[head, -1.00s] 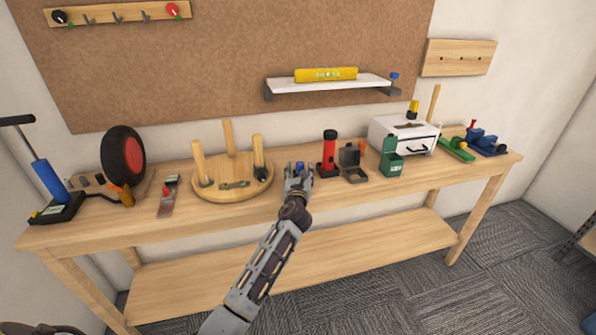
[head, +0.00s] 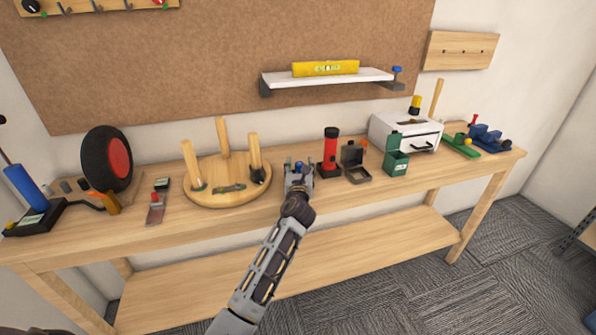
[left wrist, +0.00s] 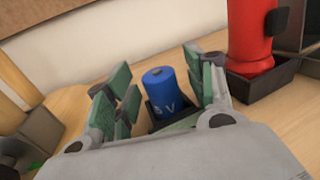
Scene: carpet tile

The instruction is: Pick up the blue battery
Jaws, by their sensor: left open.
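The blue battery (left wrist: 160,88) stands upright in a small dark holder (left wrist: 155,112) on the workbench. In the head view its blue top (head: 298,166) shows just beyond my left gripper (head: 298,178). In the left wrist view, the open green-padded fingers of my left gripper (left wrist: 160,95) stand on either side of the battery, with a gap visible on its left. The battery's lower part is hidden by the holder and the gripper body. My right gripper is not in view.
A red flashlight (head: 330,148) in a black stand is close on the right of the battery. A round wooden base with upright pegs (head: 225,192) is on the left. A green bin (head: 396,162) and white drawer box (head: 385,130) stand farther right.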

